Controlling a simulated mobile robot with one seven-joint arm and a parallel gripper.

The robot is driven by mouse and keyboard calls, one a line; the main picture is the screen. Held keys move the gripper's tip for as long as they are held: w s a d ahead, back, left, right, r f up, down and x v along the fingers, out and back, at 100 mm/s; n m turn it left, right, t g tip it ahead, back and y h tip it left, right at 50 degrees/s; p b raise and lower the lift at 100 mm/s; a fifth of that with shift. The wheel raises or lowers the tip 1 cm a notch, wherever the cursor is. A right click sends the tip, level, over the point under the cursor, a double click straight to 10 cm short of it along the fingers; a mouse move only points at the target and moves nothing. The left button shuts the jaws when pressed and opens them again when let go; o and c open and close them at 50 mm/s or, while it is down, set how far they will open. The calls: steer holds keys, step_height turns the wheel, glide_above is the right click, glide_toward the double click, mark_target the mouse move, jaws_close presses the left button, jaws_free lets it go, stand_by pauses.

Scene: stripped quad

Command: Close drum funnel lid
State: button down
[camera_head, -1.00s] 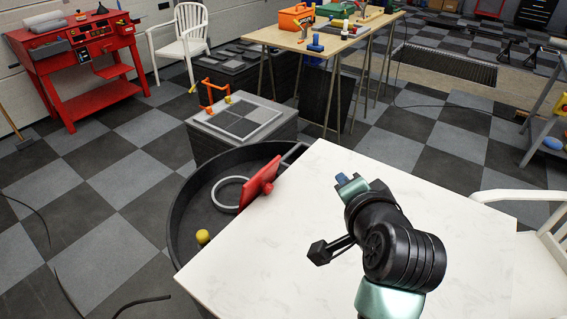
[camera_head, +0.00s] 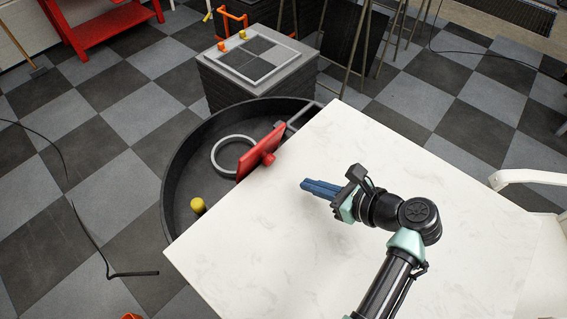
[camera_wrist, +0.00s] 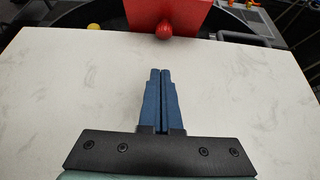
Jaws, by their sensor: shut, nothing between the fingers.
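The black drum funnel (camera_head: 180,170) is a round, shallow tub beyond the left edge of the white table, with a pale ring (camera_head: 218,143) inside. Its red lid (camera_head: 258,153) stands raised and tilted at the funnel's right side, with a round red knob (camera_head: 269,159) facing the table. The wrist view shows the lid (camera_wrist: 185,14) and knob (camera_wrist: 164,29) at the top, straight ahead of the fingers. My gripper (camera_head: 305,186) is shut and empty above the white table, right of the lid and apart from it. Its blue fingers (camera_wrist: 160,74) are together.
The white table top (camera_head: 400,160) is bare around my gripper. A yellow knob (camera_head: 198,205) sits at the funnel's near side. A grey block (camera_head: 262,82) with a checkered top stands behind the funnel. A white chair (camera_head: 530,180) is at the right.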

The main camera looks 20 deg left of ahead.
mark_target(271, 164)
steer(key=x, duration=0.5)
steer(key=shift+w+a+f, duration=0.1)
steer(key=shift+a+f, duration=0.1)
steer(key=shift+a, duration=0.15)
steer(key=shift+w+a+r, duration=0.2)
steer(key=shift+a+r, duration=0.05)
steer(key=shift+a, duration=0.25)
steer(key=shift+w+a+r, duration=0.25)
steer(key=shift+a, duration=0.3)
steer(key=shift+w+a+r, duration=0.15)
steer(key=shift+w+a, duration=0.05)
steer(key=shift+a, duration=0.4)
steer(key=shift+r+p, duration=0.1)
steer(key=shift+p, duration=0.35)
